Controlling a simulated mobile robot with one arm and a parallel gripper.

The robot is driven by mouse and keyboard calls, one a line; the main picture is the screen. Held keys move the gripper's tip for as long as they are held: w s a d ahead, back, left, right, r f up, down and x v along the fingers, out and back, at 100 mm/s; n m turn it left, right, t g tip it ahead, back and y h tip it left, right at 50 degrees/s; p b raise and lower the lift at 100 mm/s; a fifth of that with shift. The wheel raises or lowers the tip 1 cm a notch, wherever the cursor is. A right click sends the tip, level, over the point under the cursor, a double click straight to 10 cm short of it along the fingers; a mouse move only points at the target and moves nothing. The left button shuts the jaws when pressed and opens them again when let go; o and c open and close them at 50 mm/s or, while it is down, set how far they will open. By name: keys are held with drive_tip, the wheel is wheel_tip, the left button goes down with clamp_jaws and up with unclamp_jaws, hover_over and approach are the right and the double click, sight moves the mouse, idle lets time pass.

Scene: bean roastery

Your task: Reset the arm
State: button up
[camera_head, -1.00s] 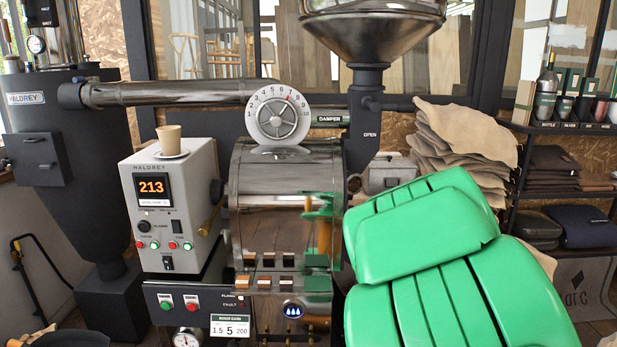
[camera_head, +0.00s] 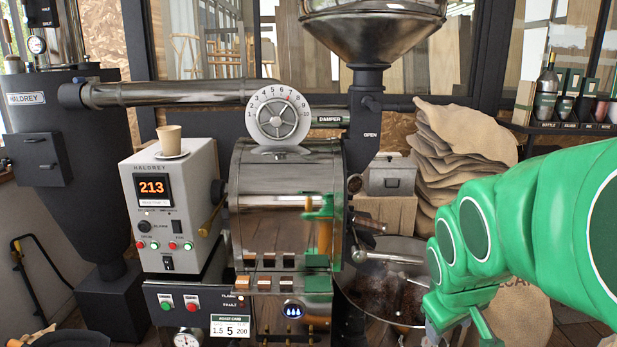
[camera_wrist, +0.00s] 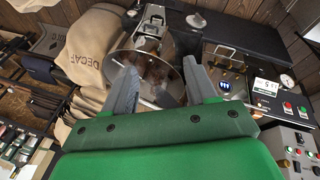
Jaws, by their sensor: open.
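My green arm (camera_head: 500,235) reaches in from the right edge of the head view and bends down near the round cooling tray. My gripper (camera_wrist: 160,78) shows in the wrist view with its two grey fingers spread apart and nothing between them. Beyond the fingers lies the cooling tray (camera_wrist: 118,58) with dark contents, which also shows in the head view (camera_head: 350,290). The fingertips are not clear in the head view.
The roaster drum (camera_head: 285,190) stands mid-view, with a control box (camera_head: 178,215) and a beige cup (camera_head: 169,139) on a saucer to its left. Stacked burlap sacks (camera_head: 455,150) stand behind the tray. A shelf (camera_head: 570,130) with bottles and boxes is at the right.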

drive_tip(key=s+a+f+m+g, duration=0.1)
drive_tip(key=s+a+g, duration=0.1)
drive_tip(key=s, duration=0.4)
drive_tip(key=s+a+f+m+g+y, duration=0.1)
drive_tip(key=s+a+f, duration=0.1)
drive_tip(key=s+a, duration=0.2)
drive_tip(key=s+a+f+m+g+y, duration=0.1)
drive_tip(key=s+a+g, duration=0.1)
drive_tip(key=s, duration=0.7)
drive_tip(key=shift+s+a+f+m+g, duration=0.3)
drive_tip(key=shift+s+a+m, duration=0.1)
drive_tip(key=shift+a, duration=0.2)
